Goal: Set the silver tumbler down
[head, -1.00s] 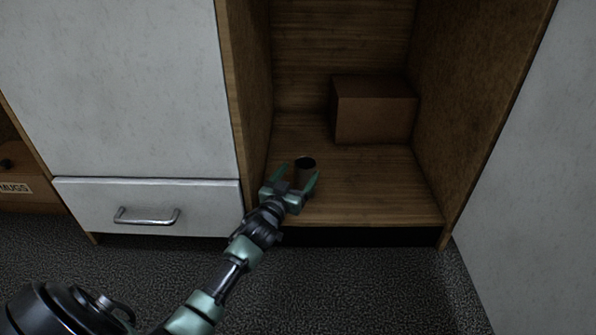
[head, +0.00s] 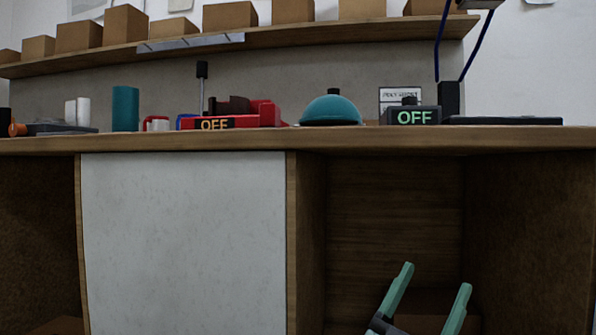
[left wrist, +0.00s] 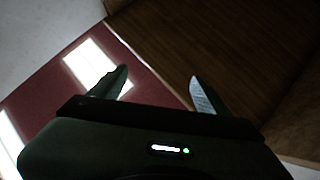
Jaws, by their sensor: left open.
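The silver tumbler does not show in either view now; the cubby floor where it stood lies below the head picture. My left gripper (head: 434,282) is at the bottom right of the head view, in front of the open cubby (head: 395,210), fingers pointing up and spread apart. In the left wrist view its two fingers (left wrist: 160,86) are apart with nothing between them. My right gripper is in neither view.
The cubby has wooden side walls; a white cabinet panel (head: 185,240) is left of it. The worktop (head: 250,139) above carries a teal dome (head: 330,110), a red device (head: 240,116) and a teal cylinder (head: 125,108). A shelf of boxes (head: 230,15) is behind.

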